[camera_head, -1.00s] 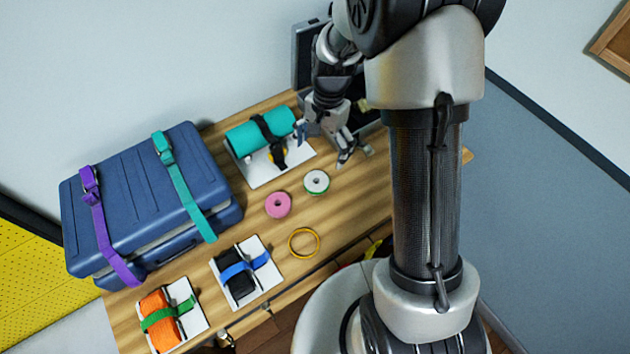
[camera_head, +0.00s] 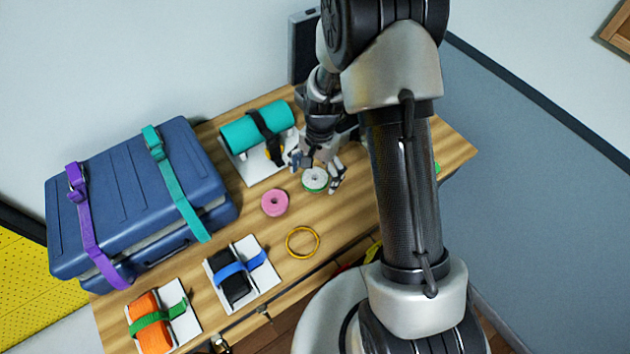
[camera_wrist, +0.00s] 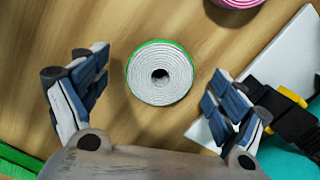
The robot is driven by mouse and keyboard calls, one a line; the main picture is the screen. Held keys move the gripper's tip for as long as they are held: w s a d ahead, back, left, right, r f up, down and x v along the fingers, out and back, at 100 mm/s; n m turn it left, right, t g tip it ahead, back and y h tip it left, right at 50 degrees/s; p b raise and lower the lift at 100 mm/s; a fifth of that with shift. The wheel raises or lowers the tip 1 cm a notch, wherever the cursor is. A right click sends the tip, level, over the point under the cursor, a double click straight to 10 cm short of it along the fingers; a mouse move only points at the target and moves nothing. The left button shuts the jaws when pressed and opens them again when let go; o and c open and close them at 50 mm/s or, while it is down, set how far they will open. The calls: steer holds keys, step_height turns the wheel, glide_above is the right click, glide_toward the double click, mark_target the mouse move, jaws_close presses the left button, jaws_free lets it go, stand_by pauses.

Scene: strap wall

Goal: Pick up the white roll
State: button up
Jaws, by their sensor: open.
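The white roll (camera_head: 315,180) lies flat on the wooden table, with a green outer edge and a dark centre hole. In the wrist view the white roll (camera_wrist: 160,88) sits midway between the fingers, slightly beyond the fingertips. My gripper (camera_head: 318,172) is above the roll in the head view, with fingers on either side of it. In the wrist view my gripper (camera_wrist: 160,90) is open and empty, and a gap shows between the roll and each finger. How high the fingertips are above the table is hard to tell.
A pink roll (camera_head: 275,202) and a yellow ring (camera_head: 302,242) lie nearby. A teal roll (camera_head: 258,127) on a white stand (camera_head: 252,168) is close to my gripper. A blue suitcase (camera_head: 125,205) stands left. Black (camera_head: 237,287) and orange (camera_head: 152,334) strapped rolls are in front.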

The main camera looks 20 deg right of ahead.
steer(key=shift+r, duration=0.1)
steer(key=shift+c, duration=0.3)
steer(key=c, duration=0.7)
steer(key=shift+c, duration=0.2)
